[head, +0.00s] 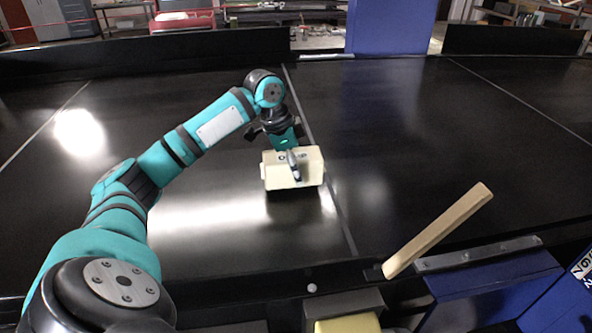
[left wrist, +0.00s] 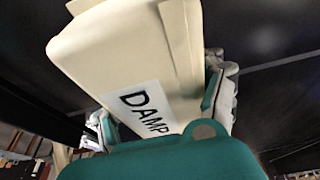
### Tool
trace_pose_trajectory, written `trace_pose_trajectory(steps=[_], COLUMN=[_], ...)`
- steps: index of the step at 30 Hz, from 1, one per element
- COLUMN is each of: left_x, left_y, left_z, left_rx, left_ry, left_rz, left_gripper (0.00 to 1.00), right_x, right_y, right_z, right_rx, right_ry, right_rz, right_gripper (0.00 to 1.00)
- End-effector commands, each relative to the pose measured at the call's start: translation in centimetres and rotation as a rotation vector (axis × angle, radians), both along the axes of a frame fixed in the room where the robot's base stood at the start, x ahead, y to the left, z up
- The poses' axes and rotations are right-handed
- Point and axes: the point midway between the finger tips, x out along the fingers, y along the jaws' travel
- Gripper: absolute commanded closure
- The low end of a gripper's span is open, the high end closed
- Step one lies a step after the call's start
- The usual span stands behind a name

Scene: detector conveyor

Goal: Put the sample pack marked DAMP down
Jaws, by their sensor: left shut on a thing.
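The sample pack (head: 308,168) is a cream box. In the left wrist view the pack (left wrist: 130,50) fills the upper left, with a white label (left wrist: 150,110) reading DAMP. My left gripper (head: 293,165) is shut on the pack, with one finger across its near side in the head view. In the left wrist view its fingers lie on both sides of the pack. The pack is over the black conveyor belt (head: 230,215), left of a seam line, with a dark shadow beneath it. I cannot tell whether its underside touches the belt. My right gripper is not in view.
A pale wooden bar (head: 438,230) slants up at the belt's near edge, right of the pack. A yellow block (head: 347,324) shows at the bottom. The belt around the pack is clear.

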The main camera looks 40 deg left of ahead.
Motion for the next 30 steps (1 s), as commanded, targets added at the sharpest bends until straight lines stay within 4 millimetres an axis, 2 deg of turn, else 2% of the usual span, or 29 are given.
trace_pose_trajectory(steps=[2, 6, 15, 16, 22, 30], left_x=[-0.1, 0.0, 0.0, 0.0, -0.1, 0.0], left_y=[0.0, 0.0, 0.0, 0.0, 0.0, 0.0], left_z=[-0.8, -1.9, -2.2, -2.3, -2.3, -2.2], left_rx=[0.0, 0.001, 0.001, 0.0, 0.0, 0.0], left_ry=[0.005, -0.001, -0.002, 0.001, 0.001, 0.0], left_rz=[0.0, 0.002, 0.002, 0.001, 0.001, 0.001], left_gripper=[0.85, 0.85, 0.85, 0.28, 0.04, 0.04], right_x=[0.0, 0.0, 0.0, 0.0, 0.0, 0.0], right_y=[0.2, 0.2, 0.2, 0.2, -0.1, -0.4], right_z=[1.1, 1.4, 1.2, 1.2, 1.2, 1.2], right_rx=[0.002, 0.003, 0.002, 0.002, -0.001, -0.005], right_ry=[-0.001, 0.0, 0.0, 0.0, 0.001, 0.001], right_rz=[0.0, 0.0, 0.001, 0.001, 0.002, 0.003], right_gripper=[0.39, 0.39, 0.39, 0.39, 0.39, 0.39])
